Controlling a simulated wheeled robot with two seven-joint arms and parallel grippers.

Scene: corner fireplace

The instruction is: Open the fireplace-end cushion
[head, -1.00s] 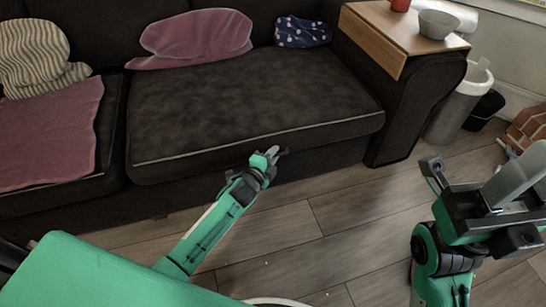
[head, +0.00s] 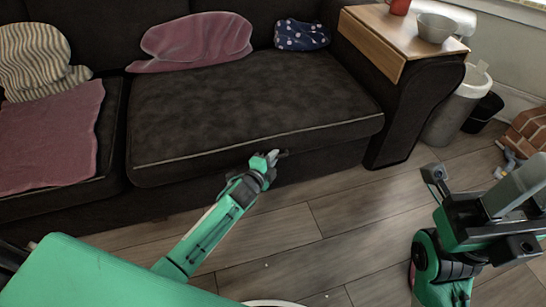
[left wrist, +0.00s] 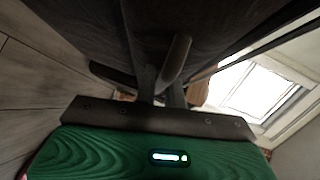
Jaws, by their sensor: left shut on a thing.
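The fireplace-end cushion (head: 250,100) is the wide dark grey seat cushion with light piping, at the right end of the sofa in the head view. It lies flat on the sofa base. My left gripper (head: 273,157) is at the lower front edge of this cushion, shut on it. In the left wrist view its fingers (left wrist: 163,75) reach up against dark fabric, and the exact grip is hard to make out. My right gripper (head: 478,190) is off to the right, above the floor and away from the sofa; its jaw opening is unclear.
A pink cloth (head: 192,42) and a dotted blue pillow (head: 302,35) lie at the back of the cushion. A wooden tray (head: 375,41) with a bowl (head: 436,27) sits on the right armrest. A bin (head: 455,110) stands beside it.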

